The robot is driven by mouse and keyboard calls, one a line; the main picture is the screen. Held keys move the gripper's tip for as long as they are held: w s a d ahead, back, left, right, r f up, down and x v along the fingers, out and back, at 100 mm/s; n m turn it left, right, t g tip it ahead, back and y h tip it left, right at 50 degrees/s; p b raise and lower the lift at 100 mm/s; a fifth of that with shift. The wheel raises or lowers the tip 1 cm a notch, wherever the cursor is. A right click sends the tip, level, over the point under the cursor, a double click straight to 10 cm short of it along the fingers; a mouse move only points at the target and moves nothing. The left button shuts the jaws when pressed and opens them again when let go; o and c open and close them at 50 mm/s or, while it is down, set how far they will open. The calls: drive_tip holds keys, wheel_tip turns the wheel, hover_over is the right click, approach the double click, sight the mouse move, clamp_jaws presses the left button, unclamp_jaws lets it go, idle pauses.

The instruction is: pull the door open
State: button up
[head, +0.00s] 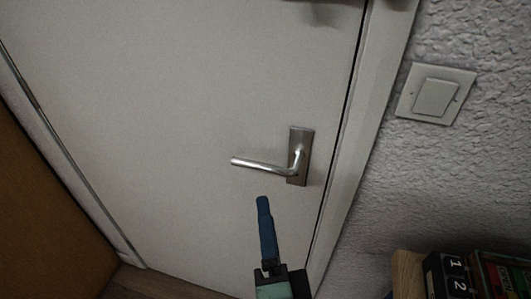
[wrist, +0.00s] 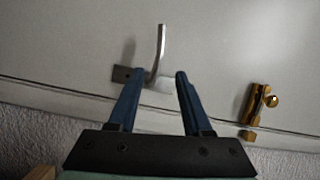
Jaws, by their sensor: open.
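The white door (head: 180,110) looks shut in its frame. Its silver lever handle (head: 268,165) sits on a metal plate (head: 304,150) near the door's right edge, with the lever pointing left. My gripper (head: 262,200) is just below the lever in the head view, apart from it in the picture. In the wrist view my gripper (wrist: 155,74) is open, its two blue fingers apart with nothing held. The handle (wrist: 161,48) shows beyond and between the fingertips, and its plate (wrist: 124,74) lies partly behind the left finger. Whether a finger touches the handle I cannot tell.
A brass latch (wrist: 258,104) is on the door edge at the right of the wrist view. A light switch (head: 436,94) is on the rough wall (head: 490,170). A wooden shelf (head: 408,264) with books stands bottom right. A brown panel (head: 40,210) is at left.

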sight(259, 168)
drive_tip(key=w, duration=0.4)
drive_tip(key=w+p, duration=0.1)
drive_tip(key=w, duration=0.3)
drive_tip(key=w+a, duration=0.1)
drive_tip(key=w, duration=0.3)
drive_tip(key=shift+r, duration=0.1)
clamp_jaws()
drive_tip(key=shift+r, duration=0.1)
idle(1.0)
